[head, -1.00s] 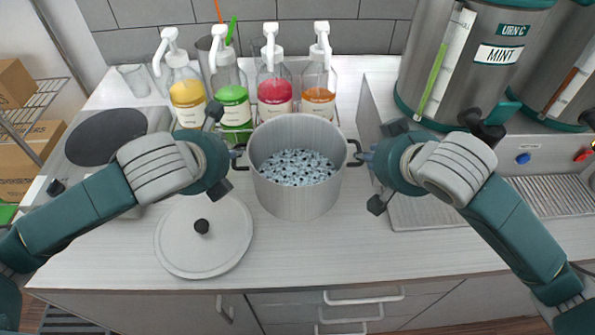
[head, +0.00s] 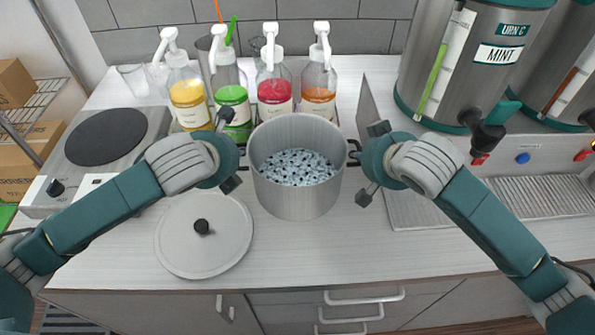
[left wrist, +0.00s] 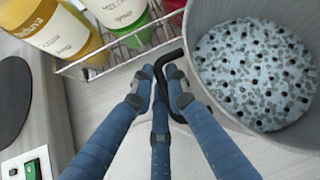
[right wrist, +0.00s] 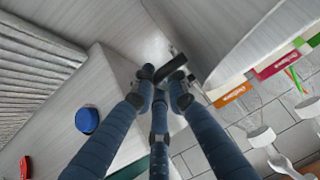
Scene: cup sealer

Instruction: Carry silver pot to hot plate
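The silver pot (head: 299,195), filled with pale, dark-speckled contents, stands upright on the counter with a black handle on each side. The hot plate (head: 105,137) is at the left, with a dark round top. My left gripper (left wrist: 162,74) has its fingertips at the pot's left handle (left wrist: 202,106), close together. My right gripper (right wrist: 161,77) has its fingertips around the right handle (right wrist: 170,66). I cannot tell whether either grips firmly. The pot's flat lid (head: 203,235) lies in front of the hot plate, partly below my left arm.
Pump bottles, yellow (head: 188,95), green (head: 233,97), red (head: 274,93) and orange (head: 318,93), stand in a rack close behind the pot. A large urn (head: 465,75) and a drip tray (head: 540,205) are at the right. The counter before the pot is clear.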

